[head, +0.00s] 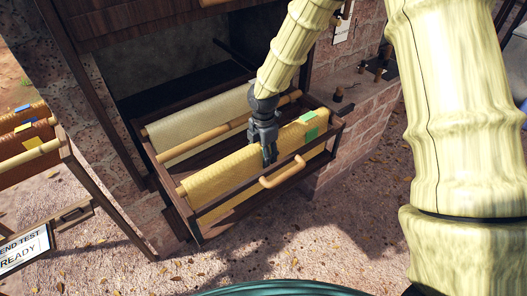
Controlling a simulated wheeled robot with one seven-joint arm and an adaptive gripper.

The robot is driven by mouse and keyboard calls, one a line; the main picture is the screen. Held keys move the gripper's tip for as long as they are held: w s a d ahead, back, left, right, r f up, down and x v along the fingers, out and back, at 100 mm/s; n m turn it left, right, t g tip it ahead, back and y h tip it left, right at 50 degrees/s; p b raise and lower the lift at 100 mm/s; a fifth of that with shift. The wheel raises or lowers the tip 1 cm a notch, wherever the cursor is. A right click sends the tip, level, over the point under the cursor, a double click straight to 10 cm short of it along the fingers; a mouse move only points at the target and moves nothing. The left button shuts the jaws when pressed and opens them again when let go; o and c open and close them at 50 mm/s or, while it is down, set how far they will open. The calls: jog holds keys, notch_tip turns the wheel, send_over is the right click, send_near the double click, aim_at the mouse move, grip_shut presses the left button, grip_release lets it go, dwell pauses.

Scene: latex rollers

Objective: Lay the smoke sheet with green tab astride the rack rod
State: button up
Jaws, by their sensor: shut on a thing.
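The yellow ribbed smoke sheet (232,166) with a green tab (311,117) hangs in the pulled-out wooden rack. The tab is near its right end, at the top fold. The sheet lies along the front rack rod (182,190), whose left end shows; most of the rod is hidden under the sheet. My gripper (269,160) points down at the sheet's top edge, right of its middle, and is shut on the sheet. How far the sheet hangs on the far side is hidden.
Behind it are a bare rod (222,132) and a pale sheet (195,128). A wooden handle (283,172) sticks out from the rack front. A brick ledge (362,88) with small pegs stands right. Another rack with brown sheets (28,135) and a sign (22,248) are left.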

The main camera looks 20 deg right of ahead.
jog(key=shift+f, duration=0.15)
jog(key=o, duration=1.5)
